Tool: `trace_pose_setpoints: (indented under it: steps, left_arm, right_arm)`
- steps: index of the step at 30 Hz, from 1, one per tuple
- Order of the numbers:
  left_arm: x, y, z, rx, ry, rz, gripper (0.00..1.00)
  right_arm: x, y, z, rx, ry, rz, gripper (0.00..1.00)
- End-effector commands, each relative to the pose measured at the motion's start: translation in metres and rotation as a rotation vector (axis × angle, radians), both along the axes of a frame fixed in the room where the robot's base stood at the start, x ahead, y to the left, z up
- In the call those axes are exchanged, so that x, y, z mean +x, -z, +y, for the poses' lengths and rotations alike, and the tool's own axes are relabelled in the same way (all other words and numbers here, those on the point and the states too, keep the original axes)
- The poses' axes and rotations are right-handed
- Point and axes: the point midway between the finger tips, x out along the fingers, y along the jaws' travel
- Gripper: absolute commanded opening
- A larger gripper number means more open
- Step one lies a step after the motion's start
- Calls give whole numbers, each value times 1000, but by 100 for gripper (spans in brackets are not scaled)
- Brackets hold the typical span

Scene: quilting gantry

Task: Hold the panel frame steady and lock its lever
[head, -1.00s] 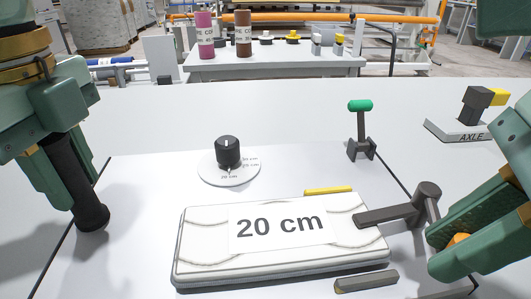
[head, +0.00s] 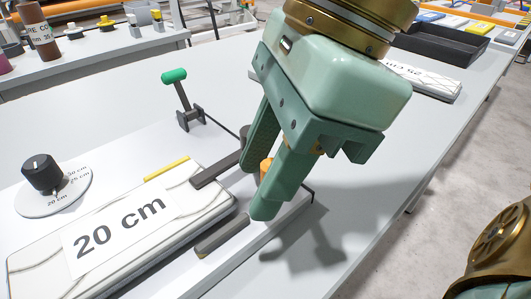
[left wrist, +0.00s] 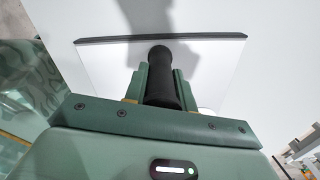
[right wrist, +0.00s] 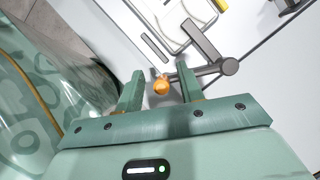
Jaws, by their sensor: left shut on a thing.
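The white quilted panel (head: 150,215) labelled "20 cm" lies flat on a white board (head: 222,258). A dark grey clamp bar (head: 215,172) reaches over the panel's right end. Its lever ends in an orange knob (head: 266,168), partly hidden by my right gripper (head: 257,190). In the right wrist view the open fingers stand either side of the orange knob (right wrist: 161,87), with a gap on the left. In the left wrist view my left gripper (left wrist: 161,85) is shut on an upright black handle (left wrist: 160,58) at the board's edge. The head view does not show it.
A green-knobbed lever (head: 174,76) stands upright behind the panel. A black dial (head: 41,173) sits on a round scale at left. A yellow strip (head: 167,168) lies by the panel. A black tray (head: 440,42) and another panel (head: 425,78) are at the back right.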

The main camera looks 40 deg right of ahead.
Motion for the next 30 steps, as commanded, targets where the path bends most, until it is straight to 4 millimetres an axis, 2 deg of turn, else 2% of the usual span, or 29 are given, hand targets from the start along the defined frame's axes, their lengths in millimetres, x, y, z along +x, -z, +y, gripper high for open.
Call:
trace_pose_setpoints:
  steps: [8,11,21,25,30]
  left_arm:
    - [0,4,0,2,-2,9,0]
    - [0,4,0,2,-2,9,0]
    - [0,4,0,3,-3,8,0]
    - [0,4,0,3,-3,8,0]
    - [0,4,0,3,-3,8,0]
  right_arm:
    - [0,-6,-2,3,1,-5,38]
    - [-2,-21,-7,5,2,-7,38]
    - [-18,-90,-32,3,1,-2,38]
    - [-21,-105,-38,1,0,-2,38]
    - [-23,-110,-40,0,-1,0,38]
